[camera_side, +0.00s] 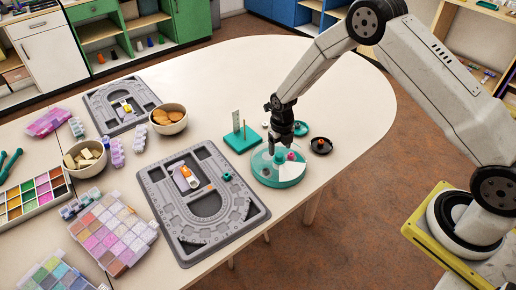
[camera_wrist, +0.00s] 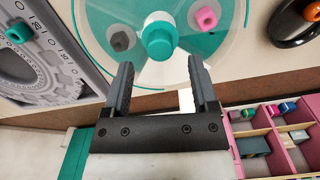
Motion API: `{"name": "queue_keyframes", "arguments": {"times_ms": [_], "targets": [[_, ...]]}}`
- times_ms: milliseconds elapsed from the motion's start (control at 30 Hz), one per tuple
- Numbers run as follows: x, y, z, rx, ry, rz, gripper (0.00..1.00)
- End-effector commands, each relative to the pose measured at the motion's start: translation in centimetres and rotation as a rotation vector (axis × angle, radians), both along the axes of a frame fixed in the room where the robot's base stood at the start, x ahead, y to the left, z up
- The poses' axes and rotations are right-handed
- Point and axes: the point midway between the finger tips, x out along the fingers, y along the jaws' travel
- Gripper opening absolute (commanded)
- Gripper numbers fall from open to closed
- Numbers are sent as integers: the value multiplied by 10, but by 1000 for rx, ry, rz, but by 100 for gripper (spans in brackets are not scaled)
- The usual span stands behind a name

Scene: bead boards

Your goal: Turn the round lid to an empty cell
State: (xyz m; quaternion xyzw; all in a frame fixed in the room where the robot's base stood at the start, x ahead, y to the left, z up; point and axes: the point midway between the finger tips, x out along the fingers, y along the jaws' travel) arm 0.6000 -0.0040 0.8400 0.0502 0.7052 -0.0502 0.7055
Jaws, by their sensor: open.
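The round teal container (camera_side: 278,180) stands near the table's right edge, with a clear round lid over it. In the wrist view the lid (camera_wrist: 100,18) fills the top centre, with a teal and white knob (camera_wrist: 158,40) at its middle. A grey bead (camera_wrist: 122,40) and a pink bead (camera_wrist: 206,16) show in different cells; a pale wedge shows in the side view. My gripper (camera_wrist: 160,65) is open, its two fingers apart and nothing held between them. In the side view my gripper (camera_side: 281,146) is low over the container; whether it touches the lid is unclear.
A grey bead board (camera_side: 158,205) lies left of the container. A teal stand (camera_side: 241,139) is behind it and a black dish (camera_side: 321,146) to its right. Bowls (camera_side: 168,128), a second board and bead trays (camera_side: 112,235) fill the left. The table's far right is clear.

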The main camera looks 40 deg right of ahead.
Motion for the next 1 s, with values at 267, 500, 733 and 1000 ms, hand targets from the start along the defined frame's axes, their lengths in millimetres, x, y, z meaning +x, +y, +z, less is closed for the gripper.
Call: {"name": "queue_keyframes", "arguments": {"times_ms": [267,500,733,1000], "targets": [[0,0,33,0,-2,0,76],[0,0,46,0,-1,0,76],[0,0,47,0,0,0,76],[0,0,46,0,-1,-26,76]]}}
